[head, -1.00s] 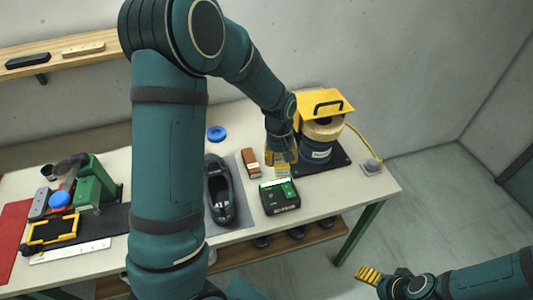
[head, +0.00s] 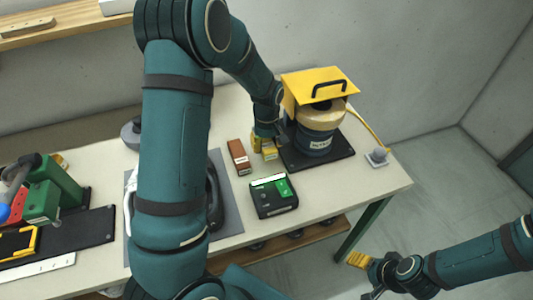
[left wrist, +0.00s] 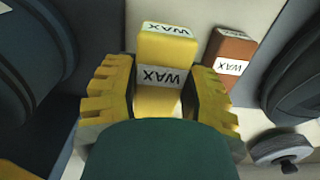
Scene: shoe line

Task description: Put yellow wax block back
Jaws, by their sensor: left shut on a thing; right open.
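The yellow wax block (head: 270,152) is in my left gripper (head: 263,143), beside the brown wax block (head: 239,157) and left of the polishing machine's dark base. In the left wrist view the yellow block (left wrist: 162,60) shows its WAX label between the two yellow fingers, with the brown block (left wrist: 229,60) just to its right. The gripper is shut on it. I cannot tell whether its underside touches the table. My right gripper (head: 358,261) is open and empty, off the table's front right.
The polishing machine (head: 319,120) with its yellow hood stands close to the right of the held block. A black and green box (head: 273,196) lies in front. A dark shoe (head: 219,205) on a grey mat is partly hidden by my left arm.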

